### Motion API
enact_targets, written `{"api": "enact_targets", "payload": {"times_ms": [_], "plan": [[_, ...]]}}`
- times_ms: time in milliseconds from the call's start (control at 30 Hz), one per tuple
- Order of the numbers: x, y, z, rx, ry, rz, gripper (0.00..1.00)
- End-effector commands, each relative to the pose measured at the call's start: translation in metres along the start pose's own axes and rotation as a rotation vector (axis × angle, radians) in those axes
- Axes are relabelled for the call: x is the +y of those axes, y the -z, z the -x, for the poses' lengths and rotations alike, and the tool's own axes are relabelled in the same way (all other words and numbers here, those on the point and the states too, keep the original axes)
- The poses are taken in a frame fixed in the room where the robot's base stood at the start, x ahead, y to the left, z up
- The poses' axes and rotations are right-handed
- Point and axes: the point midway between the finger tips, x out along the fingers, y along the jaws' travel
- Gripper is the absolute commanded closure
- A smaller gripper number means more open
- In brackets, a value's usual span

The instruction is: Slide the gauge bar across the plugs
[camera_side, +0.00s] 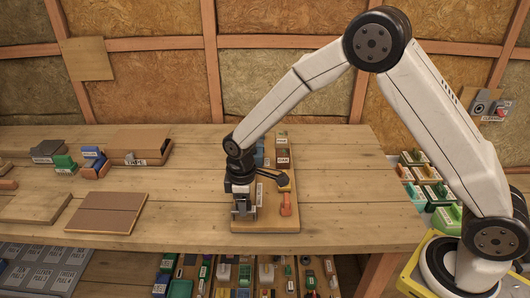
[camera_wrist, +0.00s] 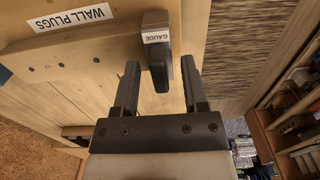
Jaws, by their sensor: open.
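The gauge bar (camera_wrist: 159,65) is a dark bar with a white "GAUGE" label in the wrist view. My gripper (camera_wrist: 160,62) is open, with one finger on each side of the bar; whether either finger touches it I cannot tell. In the side view my gripper (camera_side: 243,208) is low over the front left of a wooden board (camera_side: 266,224), and the bar is hard to make out there. I cannot identify individual plugs.
A brown panel (camera_side: 106,213) lies to the left on the workbench (camera_side: 335,205). The bench to the right of the board is clear. Bins (camera_side: 430,185) stand beyond its right edge.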

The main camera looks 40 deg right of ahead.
Motion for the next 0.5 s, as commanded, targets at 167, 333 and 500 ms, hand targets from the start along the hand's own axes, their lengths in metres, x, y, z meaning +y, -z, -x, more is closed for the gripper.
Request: {"api": "enact_targets", "payload": {"times_ms": [167,333,500], "plan": [[0.0000,0.0000,0.0002,0.000,0.000,0.000,0.57],[0.0000,0.0000,0.0003,0.000,0.000,0.000,1.00],[-0.0001,0.0000,0.0004,0.000,0.000,0.000,1.00]]}}
